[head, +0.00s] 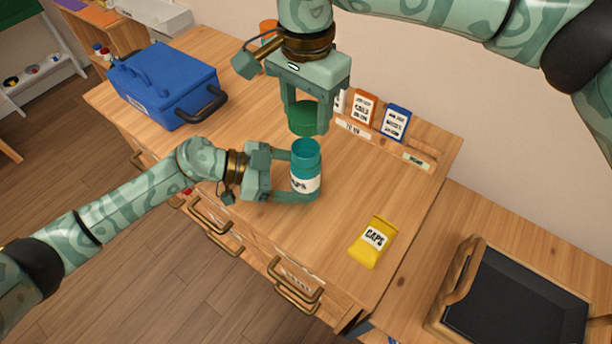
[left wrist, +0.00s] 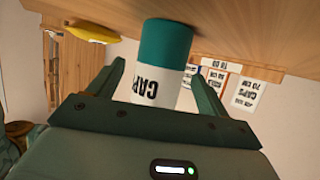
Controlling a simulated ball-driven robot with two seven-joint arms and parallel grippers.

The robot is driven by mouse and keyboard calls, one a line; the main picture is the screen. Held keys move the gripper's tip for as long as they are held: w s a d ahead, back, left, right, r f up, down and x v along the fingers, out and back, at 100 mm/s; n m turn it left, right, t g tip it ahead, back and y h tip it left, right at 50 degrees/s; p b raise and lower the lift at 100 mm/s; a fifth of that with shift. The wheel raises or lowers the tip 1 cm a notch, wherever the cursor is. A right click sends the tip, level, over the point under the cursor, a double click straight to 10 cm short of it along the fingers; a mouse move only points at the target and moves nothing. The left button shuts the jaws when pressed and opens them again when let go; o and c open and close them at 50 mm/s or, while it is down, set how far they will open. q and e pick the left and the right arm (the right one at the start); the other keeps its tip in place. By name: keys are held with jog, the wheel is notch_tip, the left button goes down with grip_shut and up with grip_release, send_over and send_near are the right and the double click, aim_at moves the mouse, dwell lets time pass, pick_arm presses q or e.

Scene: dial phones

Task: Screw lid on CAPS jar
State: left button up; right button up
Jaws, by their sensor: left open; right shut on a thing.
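The teal CAPS jar (head: 306,171) stands upright and uncovered on the wooden table in the head view. It also shows between the fingers in the left wrist view (left wrist: 165,55), with its white label. My left gripper (head: 297,173) is open, with its fingers on either side of the jar. My right gripper (head: 305,112) points down above the jar and is shut on the green lid (head: 306,118). The lid is slightly above the jar's mouth, with a small gap between them.
A yellow CAPS packet (head: 373,242) lies at the front right of the table. A blue toolbox (head: 165,82) stands at the left. Orange and blue cards (head: 396,122) stand in a rack at the back. A black-topped tray (head: 515,300) is at lower right.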

pick_arm(q)
jog(key=shift+x, duration=1.4)
jog(key=c, duration=1.5)
pick_arm(e)
send_over(305, 143)
jog(key=s, duration=0.2)
jog(key=shift+s+d+f, duration=0.1)
jog(key=shift+f, duration=2.35)
jog(key=shift+f, duration=0.15)
jog(key=shift+f, duration=0.75)
jog(key=shift+f, duration=0.5)
